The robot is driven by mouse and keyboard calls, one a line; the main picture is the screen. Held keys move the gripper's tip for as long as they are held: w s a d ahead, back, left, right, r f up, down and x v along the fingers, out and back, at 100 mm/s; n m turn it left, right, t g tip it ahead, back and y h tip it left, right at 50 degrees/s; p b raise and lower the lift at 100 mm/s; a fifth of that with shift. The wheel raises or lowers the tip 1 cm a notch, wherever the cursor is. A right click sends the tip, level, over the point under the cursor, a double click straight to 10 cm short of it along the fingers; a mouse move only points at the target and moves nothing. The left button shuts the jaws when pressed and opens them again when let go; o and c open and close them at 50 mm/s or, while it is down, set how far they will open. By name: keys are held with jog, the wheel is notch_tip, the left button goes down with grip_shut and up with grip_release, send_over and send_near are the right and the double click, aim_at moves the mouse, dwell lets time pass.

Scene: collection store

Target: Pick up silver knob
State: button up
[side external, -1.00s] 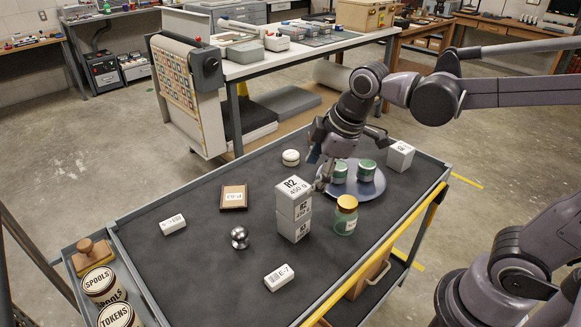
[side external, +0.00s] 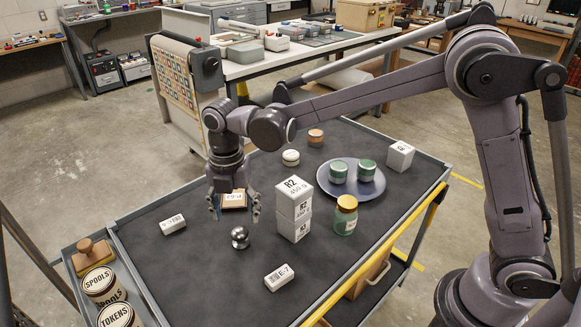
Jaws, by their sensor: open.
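The silver knob (side external: 240,237) is a shiny round metal piece on the dark cart top, left of the stacked white boxes. My gripper (side external: 234,212) is open and points down, just above and behind the knob. The knob appears untouched.
Stacked white R2 boxes (side external: 294,208) stand right of the knob. White blocks lie left (side external: 173,225) and in front (side external: 279,278). A green jar (side external: 346,215) and a plate (side external: 370,190) with green containers are further right.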

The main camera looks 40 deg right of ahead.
aim_at(238, 231)
notch_tip(238, 231, down, 4)
jog(key=shift+w+d+f, duration=0.1)
jog(key=shift+w+f, duration=0.05)
jog(key=shift+f, duration=0.75)
jog(key=shift+w+d+f, duration=0.1)
jog(key=shift+w+f, duration=0.05)
jog(key=shift+f, duration=0.7)
jog(key=shift+w+f, duration=0.15)
jog(key=shift+f, duration=0.75)
jog(key=c, duration=1.4)
